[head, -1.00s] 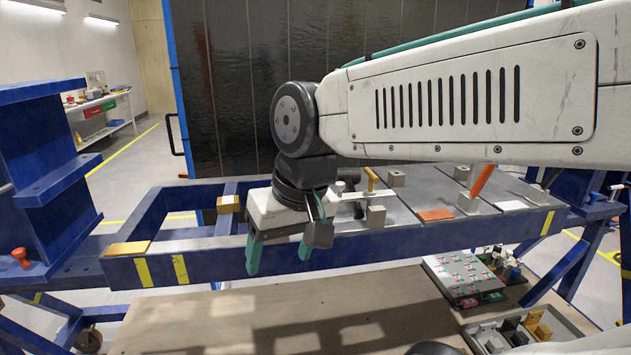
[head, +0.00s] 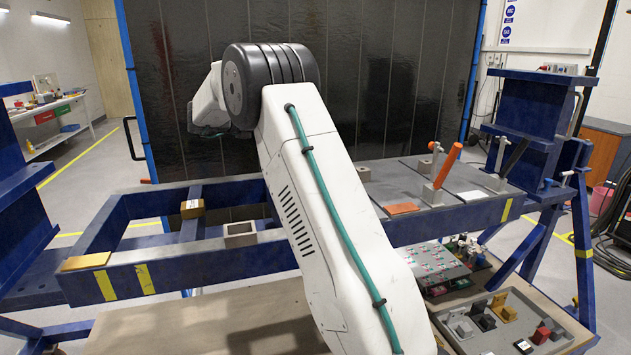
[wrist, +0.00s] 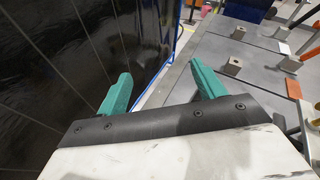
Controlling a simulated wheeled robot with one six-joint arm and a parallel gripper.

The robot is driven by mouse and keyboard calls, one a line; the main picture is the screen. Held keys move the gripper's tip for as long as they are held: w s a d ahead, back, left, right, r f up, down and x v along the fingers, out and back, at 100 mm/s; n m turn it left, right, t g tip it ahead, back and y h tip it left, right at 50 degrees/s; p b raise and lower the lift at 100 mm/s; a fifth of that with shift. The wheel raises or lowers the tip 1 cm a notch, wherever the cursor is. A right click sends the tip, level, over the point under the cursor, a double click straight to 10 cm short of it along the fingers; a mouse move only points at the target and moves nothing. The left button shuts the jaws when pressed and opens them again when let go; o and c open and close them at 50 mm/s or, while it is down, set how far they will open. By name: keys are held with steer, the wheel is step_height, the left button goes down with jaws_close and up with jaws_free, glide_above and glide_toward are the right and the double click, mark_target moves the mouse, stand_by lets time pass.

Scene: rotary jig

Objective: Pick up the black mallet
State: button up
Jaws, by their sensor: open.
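I cannot make out a black mallet for certain in either view. My gripper (wrist: 160,84) is open and empty in the wrist view, its two teal fingers spread wide. It points past the dark panel's edge, with the jig table beyond and to the right.
The blue jig frame (head: 190,268) carries grey plates with an orange-handled clamp (head: 447,166), a black-handled clamp (head: 515,156) and an orange plate (head: 403,209). A tray (head: 445,336) of small parts lies below right. The dark panel (head: 400,75) stands close behind my arm.

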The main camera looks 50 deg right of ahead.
steer(key=s+f+m+g+y, duration=0.1)
steer(key=f+m+g, duration=0.1)
steer(key=f, duration=0.1)
steer(key=s+f+m+g+y, duration=0.2)
steer(key=f+m+g, duration=0.1)
steer(key=f, duration=0.1)
steer(key=s+f+m+g+y, duration=0.1)
steer(key=s+f+m+g, duration=0.1)
steer(key=f+m, duration=0.1)
steer(key=shift+s+a+f+g, duration=0.1)
steer(key=shift+f+g, duration=0.3)
steer(key=shift+f, duration=0.15)
steer(key=shift+s+d+f+m+y, duration=0.15)
steer(key=shift+s+d+f+y, duration=0.05)
steer(key=shift+s+d+f, duration=0.2)
steer(key=shift+s+d+f+m+y, duration=0.15)
steer(key=shift+s+d+f+y, duration=0.1)
steer(key=shift+s, duration=0.25)
steer(key=shift+x, duration=2.75)
steer(key=shift+r, duration=0.1)
steer(key=c, duration=1.4)
